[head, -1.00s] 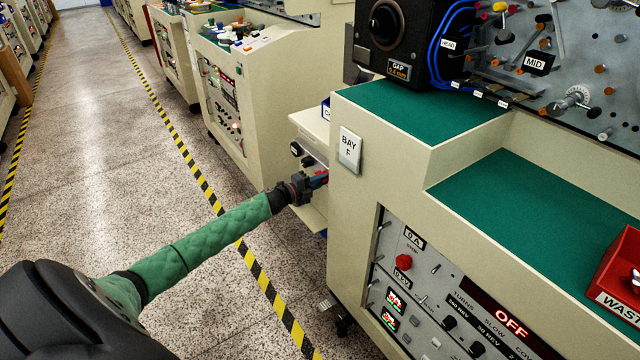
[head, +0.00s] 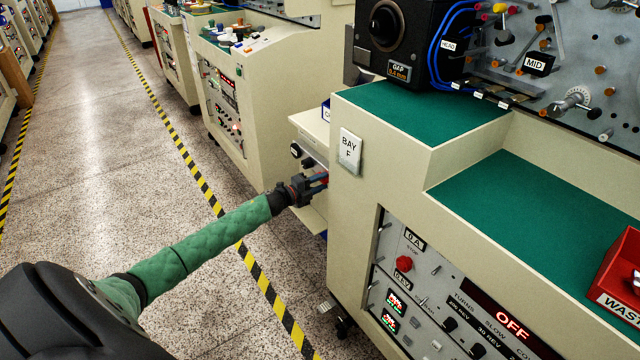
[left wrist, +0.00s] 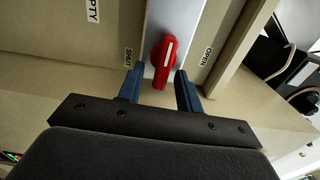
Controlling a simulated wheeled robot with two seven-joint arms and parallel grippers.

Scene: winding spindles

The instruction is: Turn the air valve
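The air valve is a red knob with a white line (left wrist: 164,62), mounted on a grey strip between a SHUT label (left wrist: 128,57) and an OPEN label (left wrist: 206,56) in the left wrist view. Its handle points down toward my gripper, tilted slightly off the strip's line. My left gripper (left wrist: 160,88) has its two blue fingers apart, one on each side of the handle's lower end, with gaps visible. In the head view my left gripper (head: 316,185) reaches to the side of the bay F cabinet, where the valve is mostly hidden. My right gripper is not in view.
The bay F cabinet (head: 350,240) stands close to the right of my left arm. Its control panel shows a red OFF display (head: 512,328). A red waste bin (head: 622,280) sits on the green top at the right. The aisle floor at the left is clear.

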